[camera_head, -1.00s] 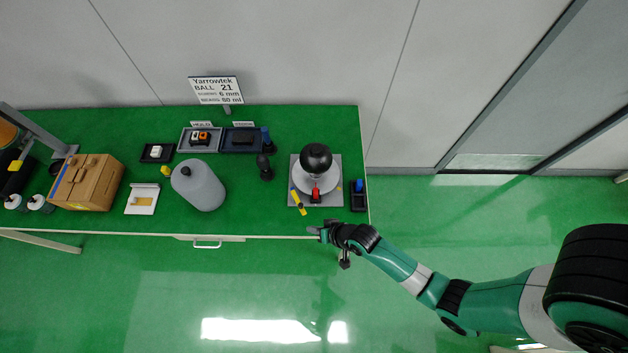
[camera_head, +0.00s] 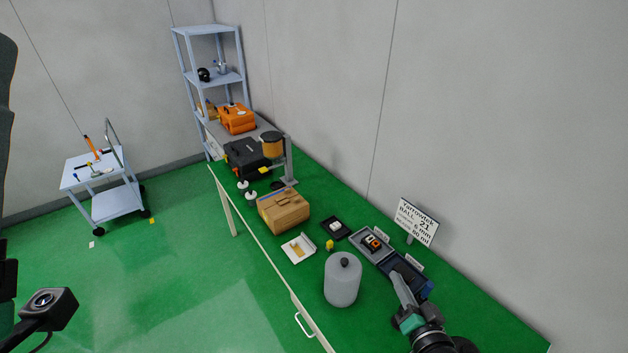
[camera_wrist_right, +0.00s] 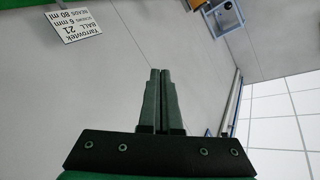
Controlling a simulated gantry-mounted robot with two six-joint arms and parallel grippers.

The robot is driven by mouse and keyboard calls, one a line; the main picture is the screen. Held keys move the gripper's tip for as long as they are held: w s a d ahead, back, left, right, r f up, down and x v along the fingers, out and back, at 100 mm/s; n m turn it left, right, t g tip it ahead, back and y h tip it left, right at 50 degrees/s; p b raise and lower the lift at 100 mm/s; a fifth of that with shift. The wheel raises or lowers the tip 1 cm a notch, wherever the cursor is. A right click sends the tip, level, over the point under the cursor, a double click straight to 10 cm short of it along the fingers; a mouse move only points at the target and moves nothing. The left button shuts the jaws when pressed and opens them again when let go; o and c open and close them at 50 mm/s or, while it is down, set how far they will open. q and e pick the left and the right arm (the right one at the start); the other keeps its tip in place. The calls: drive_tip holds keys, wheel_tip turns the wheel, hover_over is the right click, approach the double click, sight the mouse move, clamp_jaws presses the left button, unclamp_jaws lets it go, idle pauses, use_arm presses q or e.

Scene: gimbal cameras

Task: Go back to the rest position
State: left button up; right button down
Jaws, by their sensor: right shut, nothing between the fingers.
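My right gripper (camera_head: 402,287) shows at the lower right of the head view, in front of the dark blue tray (camera_head: 422,283) and covering part of it. Its fingers are together with nothing between them. In the right wrist view the fingers (camera_wrist_right: 160,100) are also shut and empty, with the grey wall behind. My left gripper is not in view. Dark parts of my own body show at the left edge of the head view.
The green bench holds a grey bottle (camera_head: 342,283), a cardboard box (camera_head: 283,211), a white tray (camera_head: 299,248), a grey tray (camera_head: 371,253) and a sign (camera_head: 416,222). A shelf (camera_head: 205,30) and a trolley (camera_head: 118,203) stand beyond. The floor left of the bench is mostly clear.

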wheel_tip(320, 180, up, 32)
drive_tip(key=s+a+n+t+y+p, duration=0.1)
drive_tip(key=s+a+n+t+p, duration=0.15)
drive_tip(key=t, duration=0.45)
drive_tip(key=s+r+n+t, duration=0.5)
drive_tip(key=s+r, duration=0.8)
drive_tip(key=r, duration=0.4)
drive_tip(key=shift+r, duration=0.3)
drive_tip(key=shift+d, duration=0.15)
